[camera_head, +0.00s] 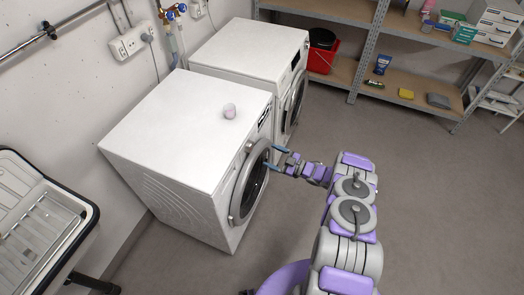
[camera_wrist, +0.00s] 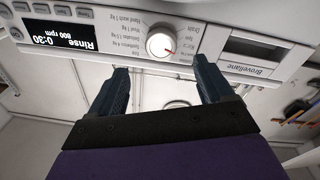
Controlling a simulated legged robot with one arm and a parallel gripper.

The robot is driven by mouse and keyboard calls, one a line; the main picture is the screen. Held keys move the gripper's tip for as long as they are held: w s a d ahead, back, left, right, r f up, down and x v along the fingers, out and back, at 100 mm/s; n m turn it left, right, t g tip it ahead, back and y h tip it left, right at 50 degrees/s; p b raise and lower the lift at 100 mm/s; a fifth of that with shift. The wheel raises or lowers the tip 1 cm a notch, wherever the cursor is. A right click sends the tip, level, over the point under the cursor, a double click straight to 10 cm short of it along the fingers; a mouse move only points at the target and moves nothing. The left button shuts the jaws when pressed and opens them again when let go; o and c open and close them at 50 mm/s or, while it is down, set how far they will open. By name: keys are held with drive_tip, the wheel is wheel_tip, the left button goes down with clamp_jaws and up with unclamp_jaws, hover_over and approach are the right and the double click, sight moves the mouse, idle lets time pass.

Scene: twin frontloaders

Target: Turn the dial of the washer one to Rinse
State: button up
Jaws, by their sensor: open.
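The near white washer (camera_head: 185,135) stands against the wall, and my gripper (camera_head: 274,160) is in front of its front face. In the wrist view the panel is upside down. The round white dial (camera_wrist: 162,44) has a red mark at its lower right, on the side of the small program labels. The display (camera_wrist: 50,32) reads "Rinse", "0:30" and "800 rpm". My gripper (camera_wrist: 162,68) is open and empty, its two dark fingers spread below the dial in the picture. The dial shows clear of the fingers. Exact finger depth from the panel cannot be told.
A second white washer (camera_head: 250,48) stands behind the near one. Shelves (camera_head: 350,85) with a red bin (camera_head: 322,57) line the back. The floor (camera_head: 420,190) at right is clear. A utility sink (camera_head: 85,212) is at left.

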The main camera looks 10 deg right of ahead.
drive_tip(key=p+v, duration=0.1)
drive_tip(key=v, duration=0.8)
